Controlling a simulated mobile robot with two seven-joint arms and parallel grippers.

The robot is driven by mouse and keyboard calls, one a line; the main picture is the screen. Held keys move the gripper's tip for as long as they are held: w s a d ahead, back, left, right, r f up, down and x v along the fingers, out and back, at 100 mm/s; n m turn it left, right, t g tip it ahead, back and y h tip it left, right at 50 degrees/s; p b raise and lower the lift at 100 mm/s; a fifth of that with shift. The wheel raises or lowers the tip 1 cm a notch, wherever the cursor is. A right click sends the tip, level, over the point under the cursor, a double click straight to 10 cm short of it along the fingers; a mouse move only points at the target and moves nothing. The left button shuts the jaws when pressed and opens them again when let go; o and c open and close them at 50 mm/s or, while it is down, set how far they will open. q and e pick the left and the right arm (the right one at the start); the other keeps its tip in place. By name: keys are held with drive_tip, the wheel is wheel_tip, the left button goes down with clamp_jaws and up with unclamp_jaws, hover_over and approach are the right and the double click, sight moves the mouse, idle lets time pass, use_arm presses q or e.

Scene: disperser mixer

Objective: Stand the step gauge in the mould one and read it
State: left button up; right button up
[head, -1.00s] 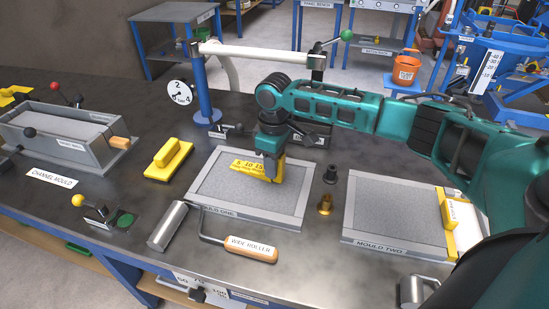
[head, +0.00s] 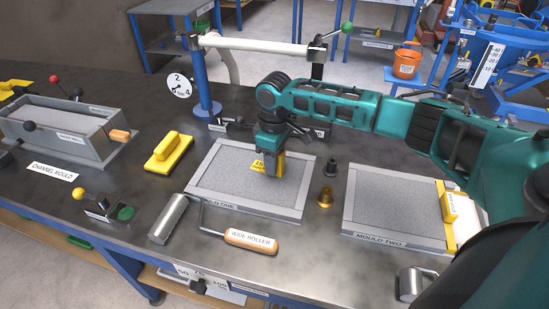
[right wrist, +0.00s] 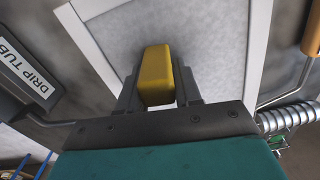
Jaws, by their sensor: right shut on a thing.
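Mould one (head: 302,190) is a shallow grey frame filled level with grey material, in the middle of the bench. My right gripper (head: 269,177) is over its upper right part, pointing down, and is shut on the yellow step gauge (head: 257,165). Only a short piece of the gauge's marked face shows beside the gripper in the head view. In the right wrist view, the yellow grip of the gauge (right wrist: 156,72) sits between my right fingers. The gauge's lower edge is hidden, so I cannot tell whether it touches the fill. My left gripper is out of view.
The wide roller (head: 250,241) lies along the mould's front edge. A yellow float (head: 170,152) is to the left, mould two (head: 385,240) to the right. Dark and brass pieces (head: 326,197) stand between the moulds. A post with a white arm (head: 262,46) stands behind.

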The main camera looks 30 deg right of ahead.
drive_tip(key=o, duration=1.1)
drive_tip(key=shift+o, duration=0.2)
wheel_tip(320, 180, up, 13)
drive_tip(key=shift+f+p, duration=0.1)
drive_tip(key=shift+p, duration=0.55)
